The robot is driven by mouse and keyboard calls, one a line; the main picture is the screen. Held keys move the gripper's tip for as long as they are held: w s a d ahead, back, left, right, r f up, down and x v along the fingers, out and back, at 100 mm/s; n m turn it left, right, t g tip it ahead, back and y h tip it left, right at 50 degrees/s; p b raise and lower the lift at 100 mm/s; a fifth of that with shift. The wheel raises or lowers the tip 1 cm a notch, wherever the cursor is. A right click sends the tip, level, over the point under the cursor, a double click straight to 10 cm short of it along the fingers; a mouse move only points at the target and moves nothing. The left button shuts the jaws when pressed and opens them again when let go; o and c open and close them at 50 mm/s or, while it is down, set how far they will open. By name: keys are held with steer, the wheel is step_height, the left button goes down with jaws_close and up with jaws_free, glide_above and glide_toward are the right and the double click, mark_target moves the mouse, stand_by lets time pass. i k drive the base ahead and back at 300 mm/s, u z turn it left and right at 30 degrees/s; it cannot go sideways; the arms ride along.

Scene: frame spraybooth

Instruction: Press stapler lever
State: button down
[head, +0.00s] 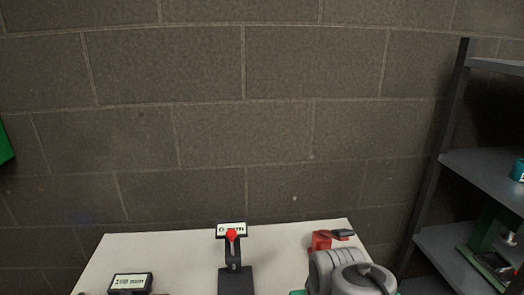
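No object can be named as the stapler with certainty. A small black stand (235,280) with a red knob (232,236) and a white "0 mm" label (231,227) rises near the middle of the pale table (180,255). A red device with a dark top piece (321,241) sits at the table's right rear, partly hidden by grey rounded parts of my arm. I cannot tell which of these bears the lever. My gripper does not show.
A black block with a white label (131,282) lies at the table's front left. A dark grey shelf unit (495,175) stands on the right, with a green device (494,245) on a lower shelf. A block wall (210,130) closes the back.

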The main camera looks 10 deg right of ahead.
mark_target(342, 234)
steer(key=z, duration=0.5)
steer(key=k, duration=1.2)
steer(key=u, duration=0.45)
steer(key=i, duration=0.8)
steer(key=u, duration=0.6)
